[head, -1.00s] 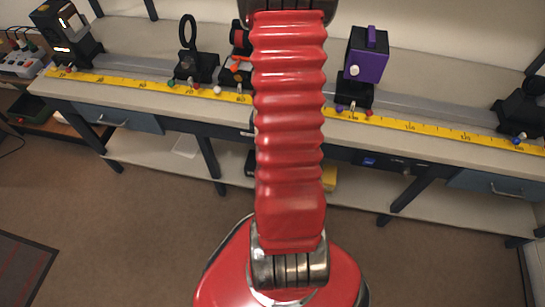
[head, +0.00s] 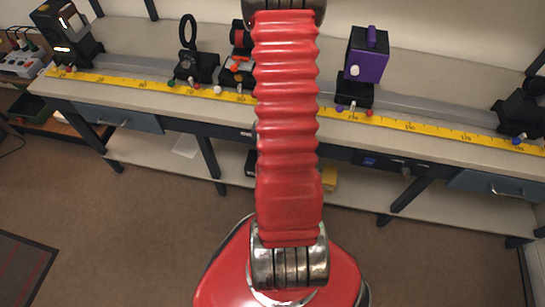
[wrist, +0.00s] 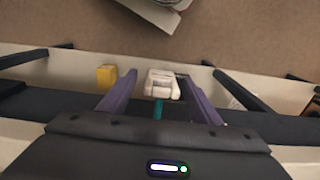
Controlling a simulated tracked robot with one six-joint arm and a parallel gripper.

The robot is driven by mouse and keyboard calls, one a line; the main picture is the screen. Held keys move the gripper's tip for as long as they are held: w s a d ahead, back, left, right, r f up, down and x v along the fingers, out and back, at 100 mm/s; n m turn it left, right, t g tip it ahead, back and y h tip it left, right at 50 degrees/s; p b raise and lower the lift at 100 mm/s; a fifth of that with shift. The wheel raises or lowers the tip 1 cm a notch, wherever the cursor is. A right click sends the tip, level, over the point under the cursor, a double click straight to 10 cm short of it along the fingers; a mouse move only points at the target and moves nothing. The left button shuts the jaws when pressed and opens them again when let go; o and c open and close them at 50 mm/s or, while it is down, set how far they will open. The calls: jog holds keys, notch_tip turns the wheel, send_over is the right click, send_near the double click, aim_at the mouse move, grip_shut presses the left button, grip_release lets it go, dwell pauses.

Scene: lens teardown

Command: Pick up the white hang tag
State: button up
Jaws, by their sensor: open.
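In the wrist view my gripper (wrist: 158,80) is open, with its two purple fingers apart. A small white object (wrist: 162,84) shows between the fingertips, with a short teal strip (wrist: 158,108) below it. It may be the white hang tag, but the picture is too small to be sure. I cannot tell whether it lies between the fingers or beyond them. No touch with either finger is clear. In the head view my red arm covers the middle of the bench, and my gripper is not visible.
A bench (head: 440,148) carries a yellow scale (head: 420,127), a purple box (head: 367,58) and several black mounts. A yellow block (wrist: 106,76) is left of the fingers in the wrist view. A pale flat thing (wrist: 155,12) shows at its top. Open floor lies before the bench.

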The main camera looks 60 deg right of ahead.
dwell(0.4)
jog(key=c, duration=1.2)
jog(key=shift+r, duration=0.15)
